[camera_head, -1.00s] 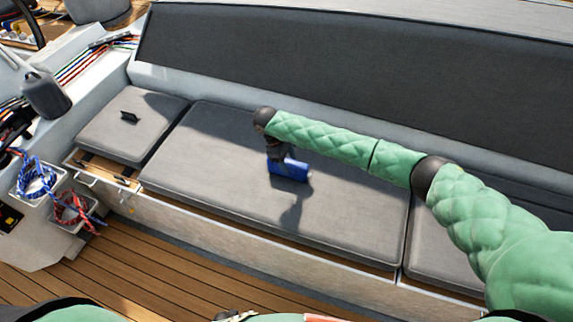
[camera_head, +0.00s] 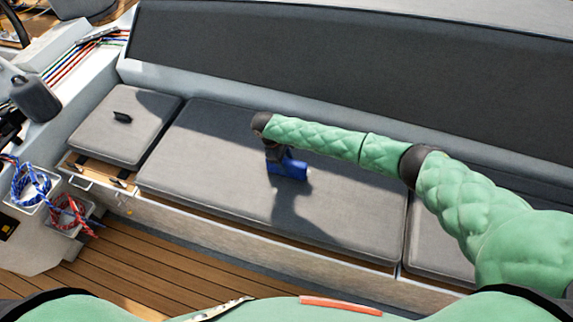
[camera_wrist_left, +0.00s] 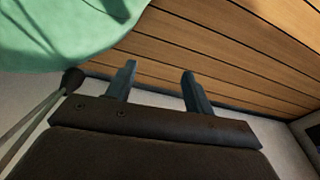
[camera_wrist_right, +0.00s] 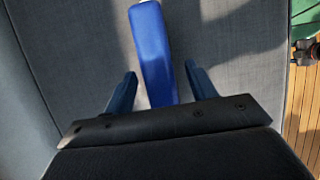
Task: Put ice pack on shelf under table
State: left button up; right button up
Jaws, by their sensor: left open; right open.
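The blue ice pack (camera_head: 291,170) lies on the grey seat cushion in the head view. In the right wrist view the ice pack (camera_wrist_right: 153,50) runs lengthwise, its near end between the two fingers. My right gripper (camera_head: 274,168) is over the cushion at the ice pack. In its wrist view the gripper (camera_wrist_right: 160,80) is open, with a gap on each side of the pack. My left gripper (camera_wrist_left: 160,70) is open and empty above the wooden floor; it is not seen in the head view. No table or shelf under one can be made out.
The long cushion (camera_head: 215,150) is mostly bare around the pack. A small dark object (camera_head: 122,117) lies on the left cushion. An open drawer (camera_head: 98,172) and bins with blue rope (camera_head: 30,185) and red rope (camera_head: 70,212) are at left. The wooden floor (camera_head: 150,265) is clear.

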jog(key=shift+p+x, duration=0.4)
jog(key=shift+x, duration=0.75)
pick_arm(q)
jog(key=s, duration=0.3)
jog(key=shift+a+f, duration=0.25)
jog(key=shift+a, duration=0.05)
pick_arm(e)
jog(key=shift+f, duration=0.2)
pick_arm(q)
jog(key=shift+s+d, duration=0.1)
pick_arm(e)
jog(key=shift+f, duration=0.2)
jog(key=shift+c, duration=0.5)
jog(key=c, duration=1.1)
grip_shut()
pick_arm(q)
jog(key=shift+a, duration=0.2)
pick_arm(e)
jog(key=shift+r, duration=0.1)
